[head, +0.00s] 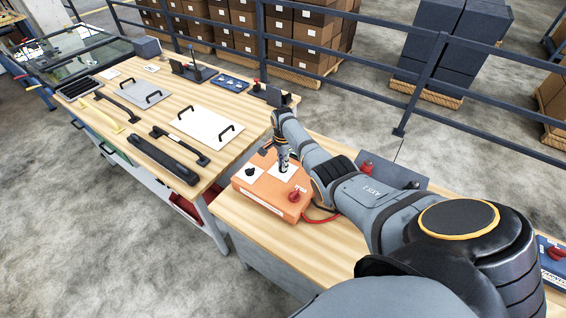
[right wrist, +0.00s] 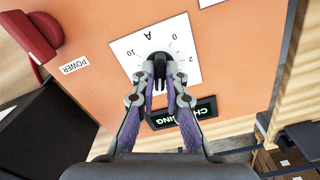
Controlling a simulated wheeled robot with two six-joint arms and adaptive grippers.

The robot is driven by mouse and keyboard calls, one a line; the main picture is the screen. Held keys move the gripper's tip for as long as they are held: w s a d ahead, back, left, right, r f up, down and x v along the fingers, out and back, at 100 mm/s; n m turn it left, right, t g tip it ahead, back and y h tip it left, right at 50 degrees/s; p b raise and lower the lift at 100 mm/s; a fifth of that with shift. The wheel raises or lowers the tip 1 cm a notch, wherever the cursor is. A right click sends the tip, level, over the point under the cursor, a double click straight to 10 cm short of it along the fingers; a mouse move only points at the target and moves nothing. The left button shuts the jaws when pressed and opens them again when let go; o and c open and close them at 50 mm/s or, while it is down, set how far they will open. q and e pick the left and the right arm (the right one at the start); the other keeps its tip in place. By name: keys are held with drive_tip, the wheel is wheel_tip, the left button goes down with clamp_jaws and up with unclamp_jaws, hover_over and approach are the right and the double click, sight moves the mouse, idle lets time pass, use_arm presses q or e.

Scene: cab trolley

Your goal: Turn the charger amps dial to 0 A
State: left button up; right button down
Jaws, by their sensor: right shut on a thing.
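The orange charger (head: 262,196) stands on the wooden bench in the head view, and its orange face (right wrist: 235,55) fills much of the right wrist view. The black amps dial (right wrist: 158,60) sits on a white scale plate (right wrist: 130,45) marked A, with 0, 2 and 10 readable. My right gripper (right wrist: 159,82) reaches down onto the charger and is shut on the dial, a finger on each side. It also shows in the head view (head: 283,166), hiding the dial there. The fingers cover part of the scale; I cannot tell which mark the pointer faces. My left gripper is out of view.
A red power switch (head: 295,196) and another black knob (head: 250,172) sit on the charger. A dark CHARGING sign (right wrist: 182,113) lies close to the fingers. A red cable (head: 321,218) runs beside the box. The left table (head: 215,95) holds handles and panels.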

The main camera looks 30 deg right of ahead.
drive_tip(key=n, duration=0.4)
drive_tip(key=shift+w+r+n+p, duration=0.15)
drive_tip(key=shift+r+n+p, duration=0.05)
drive_tip(key=shift+n+p, duration=0.1)
drive_tip(key=n, duration=0.3)
drive_tip(key=shift+n, duration=0.3)
drive_tip(key=n, duration=0.4)
drive_tip(key=shift+n, duration=0.3)
drive_tip(key=n, duration=0.3)
drive_tip(key=shift+n, duration=0.3)
drive_tip(key=n, duration=1)
drive_tip(key=shift+n, duration=0.4)
drive_tip(key=shift+w+n, duration=0.1)
drive_tip(key=shift+n, duration=1.9)
drive_tip(key=shift+d+r, duration=0.1)
